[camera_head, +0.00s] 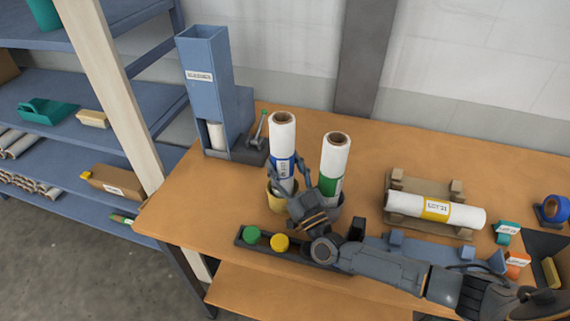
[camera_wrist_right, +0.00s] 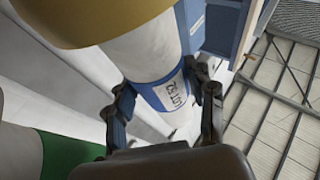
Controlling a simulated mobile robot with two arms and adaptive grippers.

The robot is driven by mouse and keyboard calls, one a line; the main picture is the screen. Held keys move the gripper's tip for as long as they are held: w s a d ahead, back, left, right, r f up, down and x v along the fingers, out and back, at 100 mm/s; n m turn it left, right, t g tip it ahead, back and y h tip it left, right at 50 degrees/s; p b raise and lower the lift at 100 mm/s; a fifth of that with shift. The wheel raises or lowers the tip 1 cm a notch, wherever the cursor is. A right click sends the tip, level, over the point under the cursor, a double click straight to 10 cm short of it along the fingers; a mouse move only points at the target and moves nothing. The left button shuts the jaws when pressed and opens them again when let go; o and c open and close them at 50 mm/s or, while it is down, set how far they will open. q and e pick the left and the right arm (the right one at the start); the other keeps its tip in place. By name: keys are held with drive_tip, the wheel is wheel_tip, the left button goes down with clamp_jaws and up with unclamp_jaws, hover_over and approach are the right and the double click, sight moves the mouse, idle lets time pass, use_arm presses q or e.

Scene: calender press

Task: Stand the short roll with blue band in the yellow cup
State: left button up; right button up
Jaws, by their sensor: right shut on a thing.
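The short roll with blue band (camera_head: 283,135) is white with a brown core and stands upright, or nearly so, over the yellow cup (camera_head: 273,203). My right gripper (camera_head: 286,172) is shut on it around the blue band, just above the cup's rim. In the right wrist view, the fingers (camera_wrist_right: 164,92) lie on both sides of the roll (camera_wrist_right: 150,50), and its blue-edged label shows. The yellow cup (camera_wrist_right: 95,20) covers the roll's lower end there, so the end appears inside it; its depth is hidden. My left gripper is not in view.
A green-banded roll (camera_head: 336,155) stands close on the right in a dark cup (camera_head: 337,208). A yellow-banded roll (camera_head: 412,205) lies on a wooden cradle (camera_head: 455,190). A blue dispenser (camera_head: 205,90) stands behind left. A tray (camera_head: 308,258) with green and yellow caps lies in front.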

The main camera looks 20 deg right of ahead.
sight(288, 140)
drive_tip(key=shift+r, duration=0.1)
drive_tip(key=o, duration=1.4)
wheel_tip(288, 140, up, 10)
drive_tip(key=shift+f, duration=0.1)
